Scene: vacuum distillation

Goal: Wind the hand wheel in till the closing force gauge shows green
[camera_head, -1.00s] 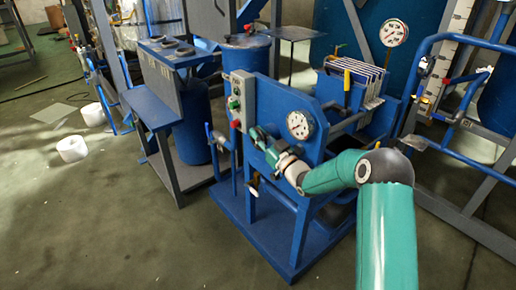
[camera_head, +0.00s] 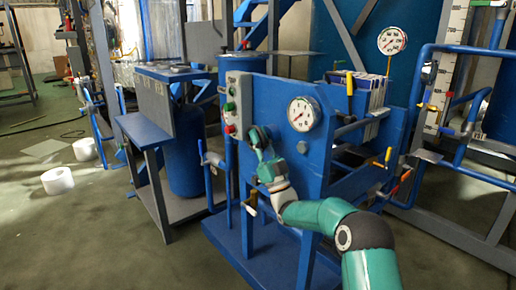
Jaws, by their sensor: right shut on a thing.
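The closing force gauge (camera_head: 303,113) is a round white dial on the front of the blue press frame (camera_head: 275,100). Its needle is too small to read, and I cannot make out any green. My right gripper (camera_head: 261,138) is at the press's front face, just left of and below the gauge. It is shut at the spot of the hand wheel, which the gripper and wrist hide almost fully. My right arm comes up from the bottom right and bends to it. My left gripper is not in view.
A control box (camera_head: 234,108) with red and green buttons is left of my gripper. White plates (camera_head: 372,92) stand in the press behind. A second gauge (camera_head: 391,40) is at the upper right. A blue side table (camera_head: 146,128) stands left.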

